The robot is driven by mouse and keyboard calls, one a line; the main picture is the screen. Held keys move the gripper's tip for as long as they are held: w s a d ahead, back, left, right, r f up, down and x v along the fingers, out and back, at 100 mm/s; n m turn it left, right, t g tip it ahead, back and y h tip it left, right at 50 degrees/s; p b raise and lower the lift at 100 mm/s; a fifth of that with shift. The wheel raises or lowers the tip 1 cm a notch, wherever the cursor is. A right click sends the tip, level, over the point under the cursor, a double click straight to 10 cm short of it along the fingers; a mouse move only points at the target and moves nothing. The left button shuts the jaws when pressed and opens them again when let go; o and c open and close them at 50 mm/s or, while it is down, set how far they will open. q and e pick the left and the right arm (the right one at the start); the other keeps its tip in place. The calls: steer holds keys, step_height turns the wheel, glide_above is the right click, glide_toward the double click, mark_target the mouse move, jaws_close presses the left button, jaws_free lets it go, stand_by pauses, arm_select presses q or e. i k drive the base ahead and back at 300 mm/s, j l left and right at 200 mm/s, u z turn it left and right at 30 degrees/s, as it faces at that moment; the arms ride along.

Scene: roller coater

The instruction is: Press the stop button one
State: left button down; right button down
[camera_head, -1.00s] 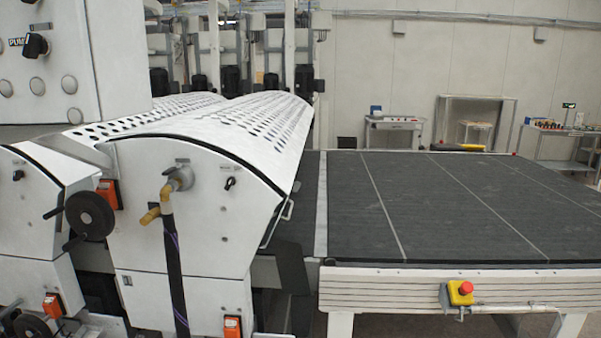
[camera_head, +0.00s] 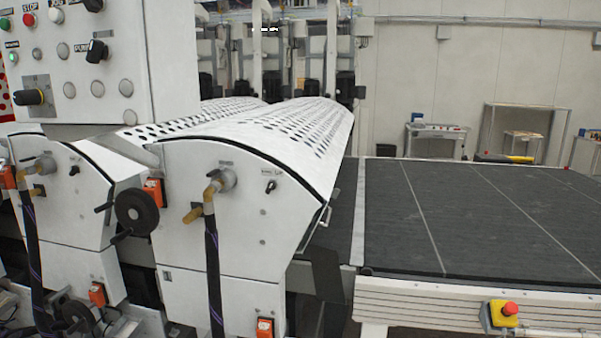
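A white control panel (camera_head: 120,70) is at the upper left of the head view. A separate red mushroom button (camera_head: 510,308) on a yellow box is fixed to the conveyor's front rail at the lower right. Neither of my grippers is in view.
The white roller coater (camera_head: 225,185) with perforated covers, handwheels (camera_head: 137,213) and hoses stands below and right of the panel. A dark conveyor table (camera_head: 480,220) extends right. Black knobs (camera_head: 97,51) project from the panel near the buttons.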

mark_target(28, 20)
steer(key=u, duration=1.35)
